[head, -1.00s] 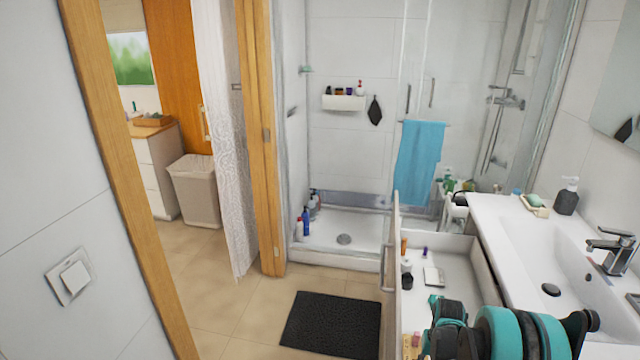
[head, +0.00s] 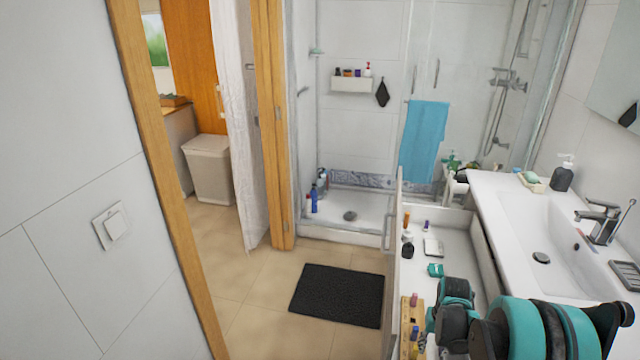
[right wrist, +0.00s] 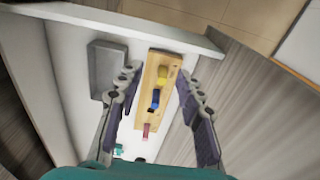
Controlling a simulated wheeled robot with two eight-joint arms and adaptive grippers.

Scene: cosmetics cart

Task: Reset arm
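My right arm comes in at the lower right of the head view, with the right gripper (head: 424,338) over the front of the open drawer (head: 459,216). In the right wrist view the gripper (right wrist: 160,88) has its two fingers spread apart with nothing held between them. Beyond the fingers a wooden block (right wrist: 147,115) with several small coloured bottles lies in the drawer; it also shows in the head view (head: 405,330). In the head view the fingers are partly hidden by my own arm links. My left gripper is in neither view.
The white washbasin (head: 520,215) with its tap (head: 604,220) is beside the drawer. The drawer also holds a small white box (head: 433,248) and a teal box (head: 436,270). A black mat (head: 338,295) lies on otherwise clear floor.

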